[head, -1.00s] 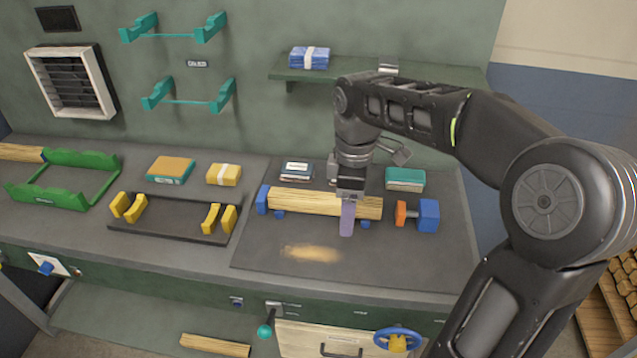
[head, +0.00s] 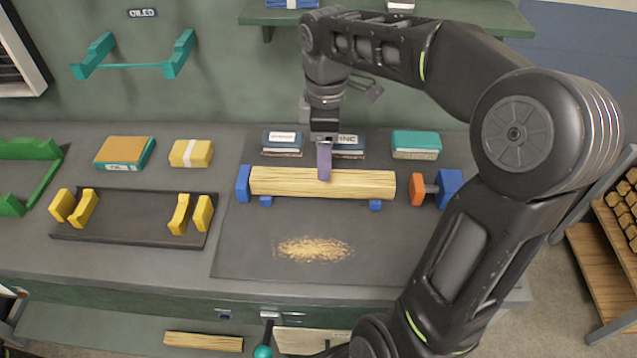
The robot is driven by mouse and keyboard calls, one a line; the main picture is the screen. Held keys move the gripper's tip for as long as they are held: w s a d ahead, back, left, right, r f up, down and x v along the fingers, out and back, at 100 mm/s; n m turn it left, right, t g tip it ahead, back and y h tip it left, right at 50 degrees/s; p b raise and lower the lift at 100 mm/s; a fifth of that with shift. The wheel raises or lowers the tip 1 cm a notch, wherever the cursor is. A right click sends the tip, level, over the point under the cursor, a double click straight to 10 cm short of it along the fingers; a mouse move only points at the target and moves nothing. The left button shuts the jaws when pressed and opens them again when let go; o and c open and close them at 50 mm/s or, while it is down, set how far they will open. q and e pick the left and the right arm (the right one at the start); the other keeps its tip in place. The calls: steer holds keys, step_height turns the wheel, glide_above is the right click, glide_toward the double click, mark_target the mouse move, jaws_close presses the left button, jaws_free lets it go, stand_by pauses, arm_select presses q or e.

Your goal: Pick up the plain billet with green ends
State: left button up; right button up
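A plain pale wood billet (head: 370,184) lies level on blue supports, between a blue end block (head: 243,184) and an orange-tipped blue stop (head: 418,190). No green shows on it; its end faces are hidden or too small to tell. My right gripper (head: 323,178) points down at the billet's middle, with one lavender finger overlapping its upper edge. The other finger is hidden, so its opening cannot be judged. Another wood billet (head: 203,341) lies on the low shelf; its end colours are unclear. My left gripper is out of view.
A dark tray (head: 130,222) with yellow cradles stands left, beside a green rack (head: 50,182). Sanding blocks and boxes, including a teal-topped one (head: 416,144), line the back. Sawdust (head: 313,249) lies on the clear front area. An upper shelf (head: 450,22) hangs behind my arm.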

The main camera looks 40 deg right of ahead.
mark_target(323, 183)
steer(key=shift+w+f, duration=0.15)
steer(key=shift+f, duration=0.05)
steer(key=shift+r, duration=0.1)
steer(key=shift+f, duration=1.35)
steer(key=shift+f, duration=0.1)
step_height(323, 183, down, 5)
steer(key=shift+a+p, duration=0.1)
steer(key=shift+p, duration=0.4)
steer(key=shift+c, duration=0.6)
jaws_close()
